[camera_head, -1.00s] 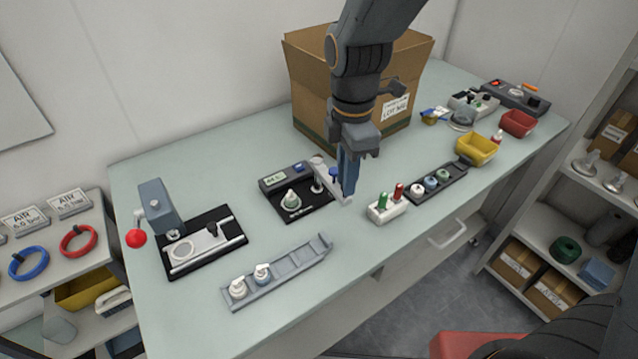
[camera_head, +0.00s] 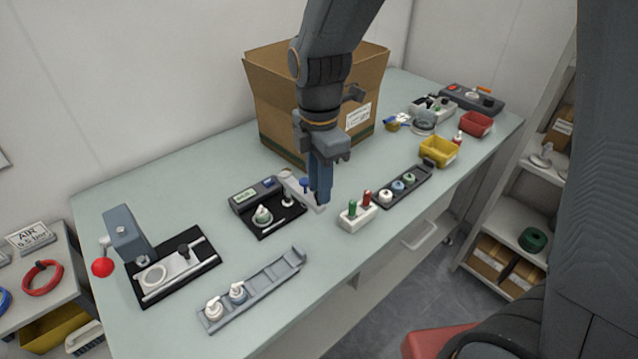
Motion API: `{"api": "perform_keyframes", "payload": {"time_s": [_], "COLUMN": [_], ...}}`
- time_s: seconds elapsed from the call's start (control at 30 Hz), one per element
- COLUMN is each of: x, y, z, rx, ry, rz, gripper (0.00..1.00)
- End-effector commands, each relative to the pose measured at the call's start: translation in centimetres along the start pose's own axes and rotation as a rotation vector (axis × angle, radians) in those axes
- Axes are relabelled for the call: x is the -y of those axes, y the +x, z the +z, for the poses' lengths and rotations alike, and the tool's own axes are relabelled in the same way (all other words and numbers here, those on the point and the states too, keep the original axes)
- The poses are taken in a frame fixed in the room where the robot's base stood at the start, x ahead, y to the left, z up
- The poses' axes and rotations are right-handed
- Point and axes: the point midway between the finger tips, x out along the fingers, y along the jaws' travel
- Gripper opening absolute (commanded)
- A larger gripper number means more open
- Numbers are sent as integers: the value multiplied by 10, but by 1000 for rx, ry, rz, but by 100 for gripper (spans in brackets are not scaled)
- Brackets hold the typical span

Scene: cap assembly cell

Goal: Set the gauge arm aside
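The gauge arm (camera_head: 291,179) is a light grey bar with a blue knob (camera_head: 304,184) near its middle. It reaches from the back right of the gauge station, a black base (camera_head: 274,229) with a grey display unit, out to the right.
A white holder (camera_head: 357,218) with green and red plugs stands just right of my gripper. A large cardboard box (camera_head: 268,104) is behind it. A grey rail (camera_head: 262,293) lies in front, and a press fixture (camera_head: 128,235) stands left. Bare table lies between press and gauge station.

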Motion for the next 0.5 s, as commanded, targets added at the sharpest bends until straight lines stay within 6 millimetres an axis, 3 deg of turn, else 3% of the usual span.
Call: {"api": "perform_keyframes", "payload": {"time_s": [0.23, 0.5], "x": [-1, -1], "y": [-7, -46], "z": [0, 0], "rx": [0, 0], "ry": [0, 1], "rz": [2, 4], "gripper": [25, 25]}}
